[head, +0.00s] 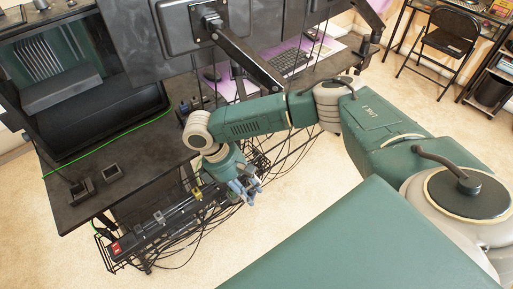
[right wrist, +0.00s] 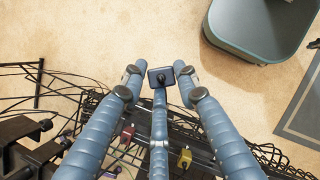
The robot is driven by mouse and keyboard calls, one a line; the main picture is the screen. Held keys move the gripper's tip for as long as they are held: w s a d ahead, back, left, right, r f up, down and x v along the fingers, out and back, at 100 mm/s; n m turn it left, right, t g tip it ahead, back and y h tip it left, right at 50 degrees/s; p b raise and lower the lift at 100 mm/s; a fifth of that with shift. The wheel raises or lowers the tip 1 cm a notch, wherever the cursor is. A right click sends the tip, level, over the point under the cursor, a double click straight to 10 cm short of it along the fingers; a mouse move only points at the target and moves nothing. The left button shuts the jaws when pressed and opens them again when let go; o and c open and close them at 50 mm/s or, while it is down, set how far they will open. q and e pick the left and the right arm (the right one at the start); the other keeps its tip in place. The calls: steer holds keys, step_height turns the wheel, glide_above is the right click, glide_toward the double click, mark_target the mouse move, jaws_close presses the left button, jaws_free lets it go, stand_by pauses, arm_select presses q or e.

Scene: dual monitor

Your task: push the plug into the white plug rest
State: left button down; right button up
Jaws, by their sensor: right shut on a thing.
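My right gripper (head: 245,189) is low in front of the desk, beside the wire cable tray. In the right wrist view its blue fingers (right wrist: 160,80) are closed around a small dark square piece with a black knob (right wrist: 161,77), which looks like the plug. The fingers hide much of the plug in the head view. I cannot make out a white plug rest in either view. My left gripper is not in view.
The black desk (head: 130,165) and a monitor arm (head: 250,60) are close to my right arm. Carpet (head: 190,270) is clear in front.

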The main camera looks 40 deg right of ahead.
steer(key=w+d+n+t+h+p, duration=0.1)
steer(key=w+d+n+t+p, duration=0.1)
steer(key=w+d+n, duration=0.5)
steer(key=w+n+t, duration=0.1)
steer(key=w+n, duration=0.1)
steer(key=n, duration=0.3)
steer(key=shift+w+d+f+t+h, duration=0.25)
steer(key=shift+w+d+t+h, duration=0.05)
steer(key=shift+w+d+t, duration=0.1)
steer(key=shift+p, duration=0.3)
steer(key=shift+f+b, duration=1.25)
steer(key=shift+f, duration=1.6)
steer(key=shift+p, duration=0.95)
